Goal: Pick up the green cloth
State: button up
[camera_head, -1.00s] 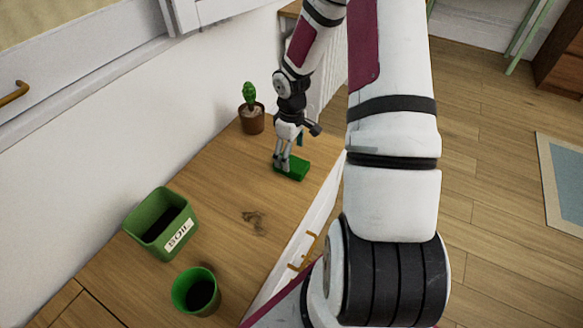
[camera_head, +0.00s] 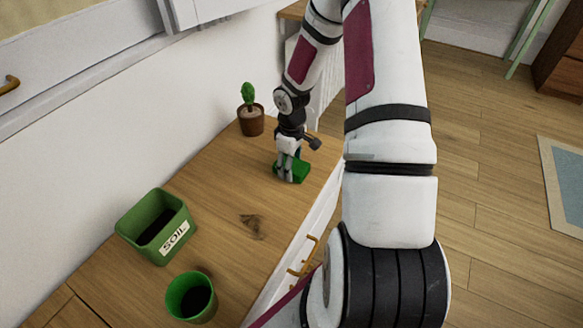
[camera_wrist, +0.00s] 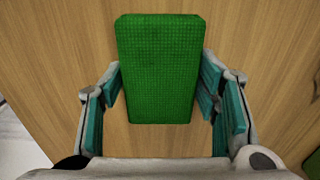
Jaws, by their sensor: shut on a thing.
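The green cloth (camera_head: 303,170) is a small, thick, block-like rectangle near the right edge of the wooden counter. My gripper (camera_head: 290,178) points down at it. In the wrist view, the cloth (camera_wrist: 158,65) lies lengthwise between the two teal-padded fingers of my gripper (camera_wrist: 160,85). The fingertips press against its left and right long sides, so the gripper is shut on it. The cloth appears to be at counter level; any gap under it cannot be made out.
On the wooden counter (camera_head: 215,190) stand a potted cactus (camera_head: 251,118) behind the gripper, a green soil box (camera_head: 143,213) and a green pot (camera_head: 180,306) toward the front left. A wall runs along the left. The counter's middle is mostly clear, with a dark mark.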

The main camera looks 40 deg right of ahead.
jog(key=shift+r, duration=0.1)
jog(key=shift+r+p, duration=0.4)
jog(key=shift+r, duration=0.1)
notch_tip(320, 180, up, 3)
jog(key=shift+s+f+p, duration=0.1)
jog(key=shift+s+p, duration=0.05)
jog(key=shift+p, duration=0.7)
jog(key=s+a+r+p, duration=0.1)
jog(key=s+a, duration=0.3)
jog(key=s, duration=1.1)
jog(key=shift+a, duration=0.2)
jog(key=o, duration=0.6)
jog(key=c, duration=0.4)
jog(key=shift+o, duration=0.2)
